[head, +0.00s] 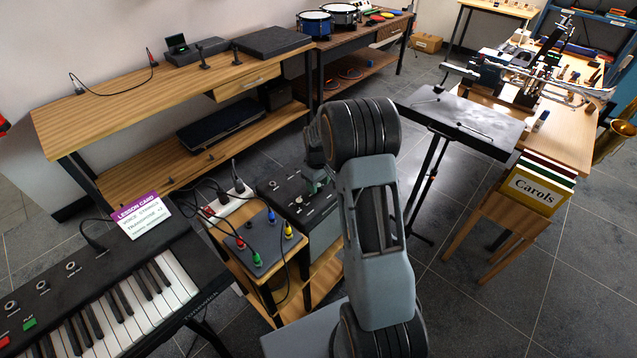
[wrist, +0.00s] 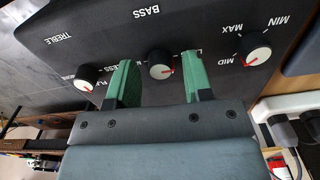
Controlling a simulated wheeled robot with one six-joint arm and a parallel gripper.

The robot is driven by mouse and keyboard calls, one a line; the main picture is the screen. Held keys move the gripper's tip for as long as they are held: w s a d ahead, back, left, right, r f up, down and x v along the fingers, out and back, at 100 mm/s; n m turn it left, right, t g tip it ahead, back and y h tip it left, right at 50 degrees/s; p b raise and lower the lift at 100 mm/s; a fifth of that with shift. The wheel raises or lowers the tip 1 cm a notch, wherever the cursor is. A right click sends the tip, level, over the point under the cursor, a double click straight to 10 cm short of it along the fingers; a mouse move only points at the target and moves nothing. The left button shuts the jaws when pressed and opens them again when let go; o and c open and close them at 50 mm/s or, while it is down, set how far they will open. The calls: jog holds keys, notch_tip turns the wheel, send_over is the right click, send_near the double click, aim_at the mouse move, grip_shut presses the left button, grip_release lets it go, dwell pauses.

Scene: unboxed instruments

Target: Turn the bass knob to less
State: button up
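The bass knob (wrist: 161,65) is a white-topped dial with a red pointer on a black panel (wrist: 200,25), below the printed word BASS. Its pointer points to the right and slightly down in the wrist view. My gripper (wrist: 160,65) is open, with one green finger on each side of the bass knob. I cannot tell whether either finger touches it. The left finger hides part of the printed scale, with LESS partly readable beside it. In the head view my gripper (head: 318,183) is over the black amplifier (head: 290,190), and my arm hides part of it.
The treble knob (wrist: 86,78) is close to the left finger. Another knob (wrist: 257,52), marked MIN, MID and MAX, is to the right. A pedal box (head: 262,240) with coloured plugs, a white power strip (head: 228,200) and cables are beside the amplifier. A keyboard (head: 110,305) stands at lower left.

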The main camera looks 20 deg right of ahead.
jog(key=shift+o, duration=0.2)
notch_tip(320, 180, up, 14)
dwell(0.6)
jog(key=shift+f, duration=0.1)
dwell(0.4)
